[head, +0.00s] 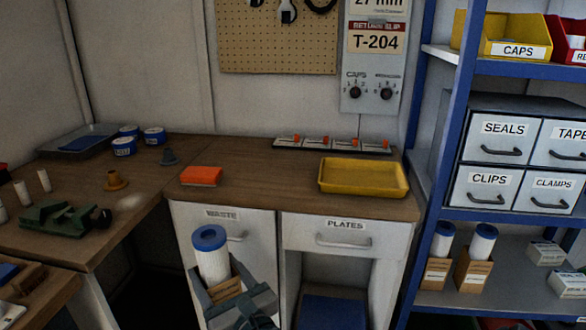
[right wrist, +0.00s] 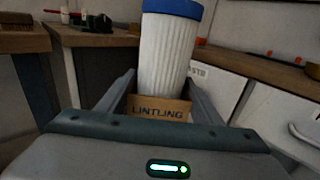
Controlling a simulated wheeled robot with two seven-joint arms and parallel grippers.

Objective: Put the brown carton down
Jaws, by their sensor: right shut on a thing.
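The brown carton (right wrist: 160,109), marked LINTLING, holds a white pleated cylinder (right wrist: 167,55) with a blue top. My right gripper (right wrist: 160,112) is shut on the carton, one finger along each side. In the head view the carton (head: 226,288) and the cylinder (head: 213,262) are upright, with a slight tilt, in my right gripper (head: 225,285). They are in front of the WASTE cabinet door, below the worktop edge. My left gripper is not in view.
A worktop (head: 250,180) bears a yellow tray (head: 362,178), an orange block (head: 201,176) and a green vise (head: 64,219). Bare wood lies between block and tray. On the blue-framed shelf (head: 500,298) at right stand similar cartons (head: 472,272) with cylinders and small white boxes (head: 546,253).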

